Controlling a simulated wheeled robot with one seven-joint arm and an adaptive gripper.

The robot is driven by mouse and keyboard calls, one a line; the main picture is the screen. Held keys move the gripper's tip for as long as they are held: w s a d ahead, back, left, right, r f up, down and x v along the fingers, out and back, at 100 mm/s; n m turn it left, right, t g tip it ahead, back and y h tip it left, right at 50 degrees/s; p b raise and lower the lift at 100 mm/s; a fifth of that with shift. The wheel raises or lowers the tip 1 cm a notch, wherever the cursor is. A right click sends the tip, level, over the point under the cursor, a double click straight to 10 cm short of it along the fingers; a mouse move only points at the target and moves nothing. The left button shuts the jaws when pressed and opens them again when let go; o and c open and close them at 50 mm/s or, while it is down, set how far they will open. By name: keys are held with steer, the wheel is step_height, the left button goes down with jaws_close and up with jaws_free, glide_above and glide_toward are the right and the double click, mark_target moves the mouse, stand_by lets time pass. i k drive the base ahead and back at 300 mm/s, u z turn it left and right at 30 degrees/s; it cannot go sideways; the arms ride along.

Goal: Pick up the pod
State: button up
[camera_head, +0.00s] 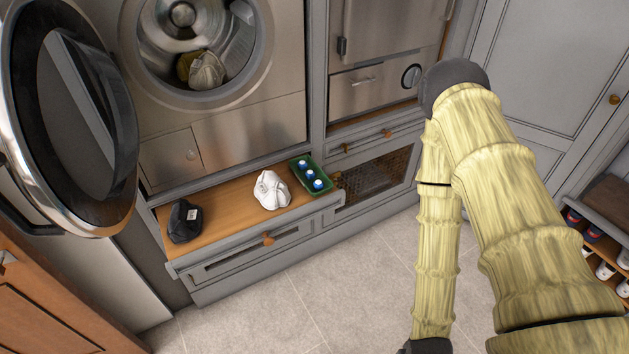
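A small green tray (301,168) sits at the right end of the wooden bench top below the washer. Several small blue-and-white pieces (311,174) stand in a row in it, and they look like the pods. They are too small for me to make out detail. My arm, in a yellowish sleeve, bends down on the right side of the view, well apart from the tray. My gripper is out of view below the bottom edge, where only a dark part of my arm shows.
A white crumpled cap (271,190) and a black cap (184,221) lie on the bench top (229,206). The washer door (125,150) hangs open at left, with cloth items (205,70) in the drum. Shoes (592,233) fill a rack at right. The tiled floor (330,270) before the bench is clear.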

mark_target(318, 183)
steer(key=z, duration=2.05)
steer(key=i, duration=2.5)
steer(key=u, duration=4.1)
steer(key=i, duration=0.3)
